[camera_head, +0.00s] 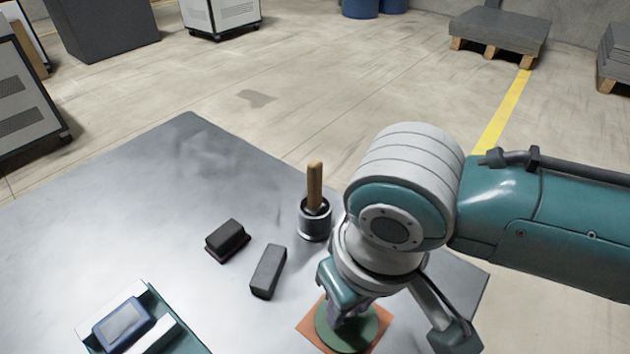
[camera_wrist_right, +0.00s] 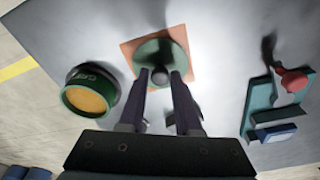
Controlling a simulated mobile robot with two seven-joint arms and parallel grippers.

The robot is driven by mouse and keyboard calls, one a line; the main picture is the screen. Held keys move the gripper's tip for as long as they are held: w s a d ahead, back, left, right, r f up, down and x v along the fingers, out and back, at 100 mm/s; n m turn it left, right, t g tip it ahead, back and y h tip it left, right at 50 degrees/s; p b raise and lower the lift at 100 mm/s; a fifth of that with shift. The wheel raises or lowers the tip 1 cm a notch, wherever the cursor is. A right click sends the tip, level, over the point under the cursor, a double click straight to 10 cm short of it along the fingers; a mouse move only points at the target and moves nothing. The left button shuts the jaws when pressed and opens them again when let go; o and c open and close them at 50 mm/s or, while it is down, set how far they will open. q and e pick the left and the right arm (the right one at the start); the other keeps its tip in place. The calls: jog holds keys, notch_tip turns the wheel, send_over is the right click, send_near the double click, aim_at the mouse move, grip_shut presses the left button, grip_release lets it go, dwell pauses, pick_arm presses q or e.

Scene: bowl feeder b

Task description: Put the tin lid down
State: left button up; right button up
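The tin lid (camera_head: 377,333) is a green disc with a grey knob, lying flat over an orange square mat (camera_head: 308,327). In the wrist view the lid (camera_wrist_right: 158,47) looks centred on the mat (camera_wrist_right: 187,75) and appears to rest on it. My right gripper (camera_wrist_right: 159,76) points down at the lid, its two dark fingers on either side of the knob and apparently closed on it. An open green tin (camera_wrist_right: 88,92) with orange contents stands left of the mat in the wrist view; my arm hides it in the head view. My left gripper is not in view.
A pot with a wooden handle (camera_head: 315,190), a dark block with a reddish base (camera_head: 228,239) and a grey block (camera_head: 268,270) stand on the metal table (camera_head: 150,210). A tray with a blue display (camera_head: 123,325) is at lower left. A red-knobbed item (camera_wrist_right: 292,80) shows in the wrist view.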

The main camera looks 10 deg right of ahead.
aim_at(352, 331)
jog(key=o, duration=0.3)
jog(key=shift+o, duration=0.2)
jog(key=shift+s+a+r+t+y+p, duration=0.75)
jog(key=shift+s+r+p, duration=1.65)
jog(key=shift+r, duration=3.75)
jog(key=s+d+m+h+b, duration=0.1)
jog(key=s+d, duration=0.6)
jog(key=d, duration=0.3)
jog(key=shift+d+t+h, duration=0.35)
jog(key=shift+d, duration=0.05)
jog(key=shift+s+r, duration=0.1)
jog(key=shift+r, duration=0.05)
